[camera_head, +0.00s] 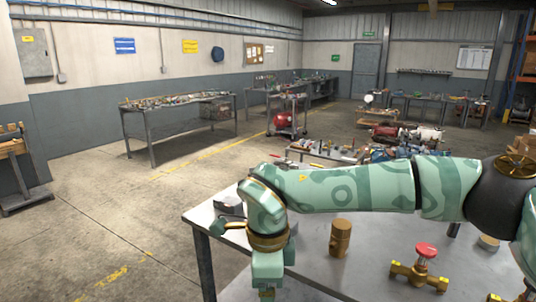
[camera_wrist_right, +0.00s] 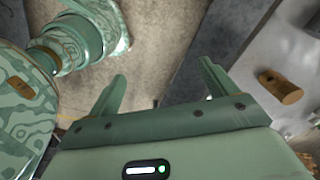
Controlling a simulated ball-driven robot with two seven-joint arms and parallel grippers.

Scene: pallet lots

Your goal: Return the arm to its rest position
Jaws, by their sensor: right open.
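My right arm (camera_head: 350,187), pale green with darker markings, reaches in from the right across the metal table (camera_head: 200,215). Its forearm bends down near the table's left side. The right gripper's fingers are not clearly seen in the head view, where the hand runs to the bottom edge. In the right wrist view the right gripper (camera_wrist_right: 164,82) has its two fingers wide apart, with nothing between them but floor behind. My left gripper is not in view.
On the table stand a brass cylinder (camera_head: 340,238), a brass valve with a red handwheel (camera_head: 425,250) and a small round brass piece (camera_head: 489,241). A dark grey item (camera_head: 229,206) lies beside my wrist. Open floor (camera_head: 120,215) lies left; workbenches (camera_head: 180,104) stand farther back.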

